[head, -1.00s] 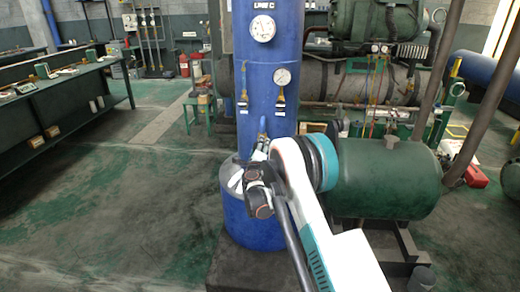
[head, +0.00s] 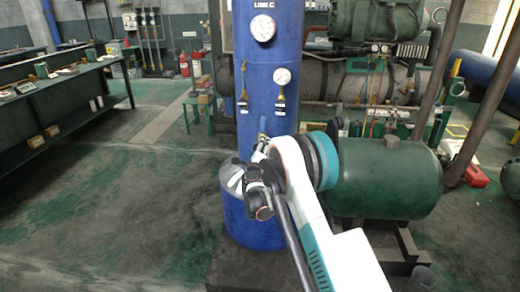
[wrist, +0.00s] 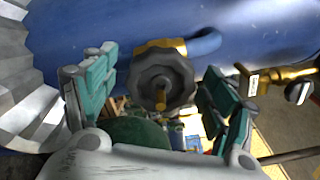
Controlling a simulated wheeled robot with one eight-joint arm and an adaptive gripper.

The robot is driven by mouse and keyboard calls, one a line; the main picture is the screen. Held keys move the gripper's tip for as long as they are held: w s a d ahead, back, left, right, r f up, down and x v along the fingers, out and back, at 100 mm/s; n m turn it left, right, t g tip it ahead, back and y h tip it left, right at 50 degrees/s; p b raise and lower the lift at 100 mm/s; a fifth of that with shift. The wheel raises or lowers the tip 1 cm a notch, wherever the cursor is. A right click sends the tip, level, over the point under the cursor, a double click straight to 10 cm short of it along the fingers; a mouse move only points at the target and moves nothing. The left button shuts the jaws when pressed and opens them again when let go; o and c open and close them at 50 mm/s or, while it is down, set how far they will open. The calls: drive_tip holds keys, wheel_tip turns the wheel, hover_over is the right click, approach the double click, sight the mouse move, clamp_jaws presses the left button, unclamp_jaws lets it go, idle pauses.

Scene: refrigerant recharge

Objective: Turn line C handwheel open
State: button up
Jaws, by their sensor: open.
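The blue line C column (head: 268,100), with its label at the top, stands in front of me in the head view. The handwheel (wrist: 160,84) is a dark, lobed wheel on a brass valve body with a blue pipe, in the wrist view. My gripper (wrist: 160,68) is open, with one teal-padded finger on each side of the wheel. Gaps show between the wheel's rim and both fingers, so I see no contact. In the head view my arm hides most of the gripper and the wheel.
Another brass valve (wrist: 275,78) with a dark knob is right of the wheel in the wrist view. Two gauges, one of them the upper gauge (head: 263,28), sit on the column. A green tank (head: 385,180) stands close right of my arm. Open floor (head: 110,200) lies left.

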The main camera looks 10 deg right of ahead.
drive_tip(key=v, duration=1.1)
drive_tip(key=shift+s+r, duration=0.1)
